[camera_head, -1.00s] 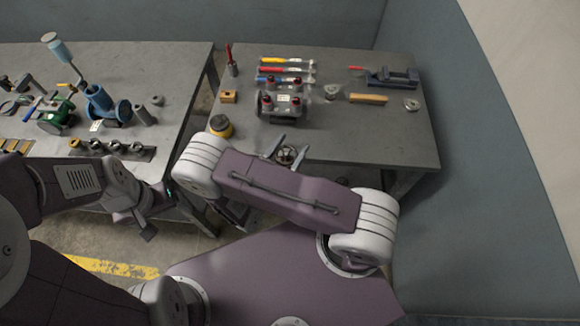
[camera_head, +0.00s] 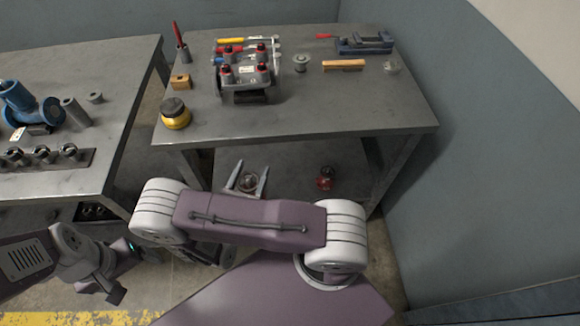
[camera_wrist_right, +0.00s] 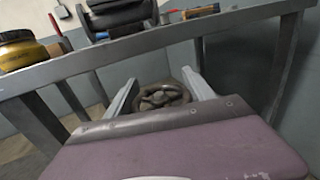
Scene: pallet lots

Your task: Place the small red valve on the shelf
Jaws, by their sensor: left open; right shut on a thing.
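My right gripper (camera_head: 248,182) is at the front edge of the right table, below its top. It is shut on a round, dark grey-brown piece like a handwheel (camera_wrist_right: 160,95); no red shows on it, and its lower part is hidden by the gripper. A small red thing, perhaps a valve (camera_head: 325,178), stands on the lower shelf (camera_head: 290,164) under the table, right of my right gripper. My left gripper (camera_head: 106,289) is open and empty at the lower left, near the floor.
The right table top (camera_head: 300,118) holds a block with red caps (camera_head: 245,75), a yellow jar (camera_head: 175,113), a blue vice (camera_head: 364,43) and tools; its front is clear. Table legs flank the lower shelf. The left table (camera_head: 110,75) carries a blue valve (camera_head: 28,105).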

